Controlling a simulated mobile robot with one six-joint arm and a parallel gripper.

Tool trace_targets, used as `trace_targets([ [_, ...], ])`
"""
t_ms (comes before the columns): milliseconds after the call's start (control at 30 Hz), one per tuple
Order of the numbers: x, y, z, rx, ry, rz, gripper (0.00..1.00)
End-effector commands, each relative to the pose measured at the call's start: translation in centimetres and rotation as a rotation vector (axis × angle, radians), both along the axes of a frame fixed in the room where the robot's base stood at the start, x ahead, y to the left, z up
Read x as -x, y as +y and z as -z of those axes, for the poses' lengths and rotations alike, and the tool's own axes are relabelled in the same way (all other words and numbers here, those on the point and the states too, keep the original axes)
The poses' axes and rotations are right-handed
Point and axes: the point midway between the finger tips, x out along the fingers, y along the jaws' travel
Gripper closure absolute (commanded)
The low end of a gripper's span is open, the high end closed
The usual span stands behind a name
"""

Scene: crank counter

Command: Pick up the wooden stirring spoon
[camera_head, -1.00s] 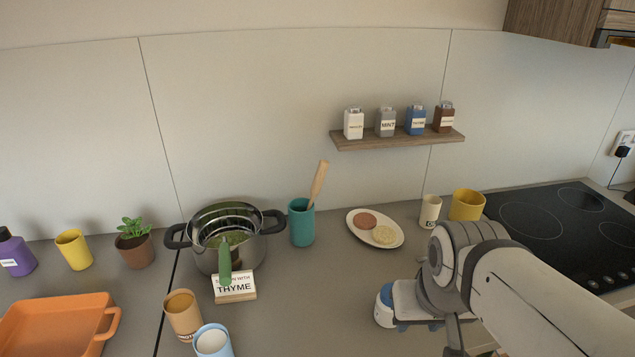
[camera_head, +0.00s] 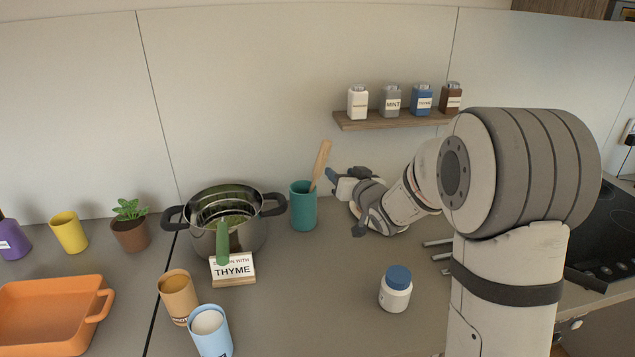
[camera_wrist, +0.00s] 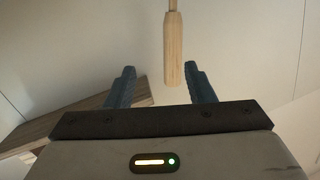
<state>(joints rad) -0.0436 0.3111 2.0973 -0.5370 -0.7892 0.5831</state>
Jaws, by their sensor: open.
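The wooden stirring spoon (camera_head: 321,163) leans handle-up and tilted right in a teal cup (camera_head: 303,207) right of the pot; its lower end is hidden inside the cup. My gripper (camera_head: 331,176) is just right of the handle in the head view. In the wrist view the spoon's light handle (camera_wrist: 173,52) shows between and beyond the two open dark fingers of my gripper (camera_wrist: 157,82), with its end nearer the right finger. I cannot tell whether the handle lies between the fingers in depth.
A steel pot (camera_head: 226,236) with a green-handled strainer stands left of the cup, behind a THYME sign (camera_head: 233,269). A wooden shelf (camera_head: 395,121) with several spice jars is above my gripper. A blue-capped white jar (camera_head: 396,289) stands in front, with clear counter to its left.

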Motion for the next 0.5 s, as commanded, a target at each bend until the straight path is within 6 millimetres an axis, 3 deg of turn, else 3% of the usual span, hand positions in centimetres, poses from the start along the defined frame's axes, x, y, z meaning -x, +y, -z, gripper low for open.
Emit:
trace_targets([
  [133, -1.0, 1.8, 1.2, -0.077, -0.059, -0.084, 0.51],
  [500, -3.9, 3.8, 1.1, -0.102, -0.078, -0.112, 0.51],
])
